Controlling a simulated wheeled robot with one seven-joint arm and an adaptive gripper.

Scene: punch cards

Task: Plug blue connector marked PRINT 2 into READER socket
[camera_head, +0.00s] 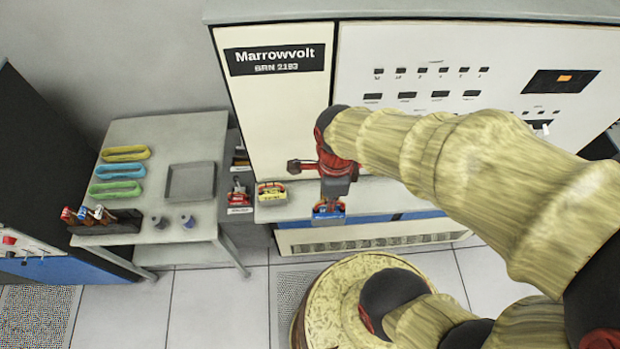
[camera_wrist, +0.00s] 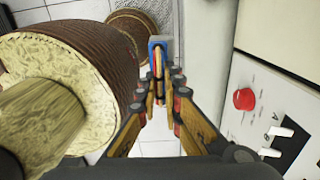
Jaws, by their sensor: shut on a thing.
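My gripper (camera_head: 332,198) is shut on a blue connector (camera_head: 328,211) and holds it out in front of the Marrowvolt cabinet, near the edge of its ledge. In the wrist view the gripper (camera_wrist: 158,88) has its fingers on either side of the blue connector (camera_wrist: 156,43), with yellowish and red parts showing between them. Any marking on the connector is too small to read. A yellow connector (camera_head: 271,190) and a red connector (camera_head: 239,197) sit at the ledge's left end, with small labels I cannot read. I cannot make out which socket is READER.
The Marrowvolt cabinet (camera_head: 272,110) stands behind my arm. The wrist view shows a panel with a red button (camera_wrist: 244,99) and switches at right.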

